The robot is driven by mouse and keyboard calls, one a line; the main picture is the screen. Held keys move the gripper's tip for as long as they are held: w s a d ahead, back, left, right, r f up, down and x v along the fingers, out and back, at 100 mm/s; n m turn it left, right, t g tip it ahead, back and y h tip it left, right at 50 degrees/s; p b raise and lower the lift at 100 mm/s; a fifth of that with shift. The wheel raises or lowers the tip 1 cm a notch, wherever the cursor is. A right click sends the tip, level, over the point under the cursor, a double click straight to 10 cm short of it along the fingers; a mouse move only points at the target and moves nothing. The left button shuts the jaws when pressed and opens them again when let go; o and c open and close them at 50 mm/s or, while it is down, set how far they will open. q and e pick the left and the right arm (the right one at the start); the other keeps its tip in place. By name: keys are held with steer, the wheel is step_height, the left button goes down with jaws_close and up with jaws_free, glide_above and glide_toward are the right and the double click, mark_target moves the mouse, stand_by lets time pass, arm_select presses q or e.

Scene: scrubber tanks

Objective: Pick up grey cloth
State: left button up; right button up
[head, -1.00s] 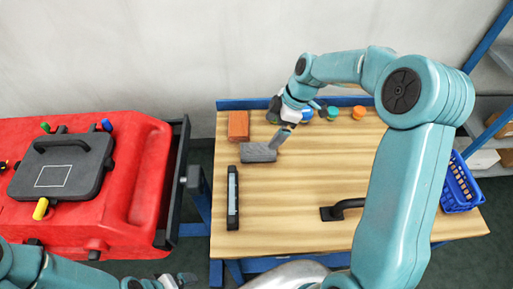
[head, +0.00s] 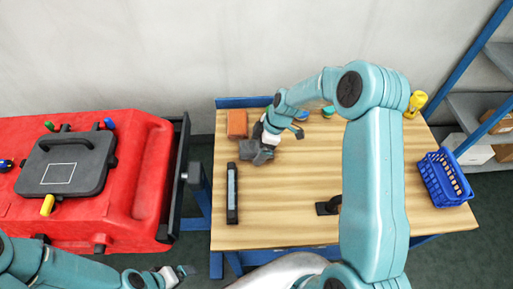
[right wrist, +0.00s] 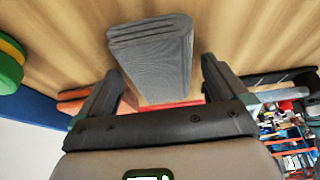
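The grey cloth (head: 262,157) is a folded block on the wooden table, near its left back part. In the right wrist view the cloth (right wrist: 155,50) lies ahead of and between the two fingers.
An orange-brown block (head: 237,123) stands just behind the cloth. A dark long tool (head: 232,193) lies in front. A blue basket (head: 445,180) and a yellow bottle (head: 415,103) are at the right. A red tank (head: 130,165) stands left of the table.

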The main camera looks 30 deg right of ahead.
steer(key=c, duration=0.8)
step_height(320, 180, up, 20)
steer(key=b, duration=0.3)
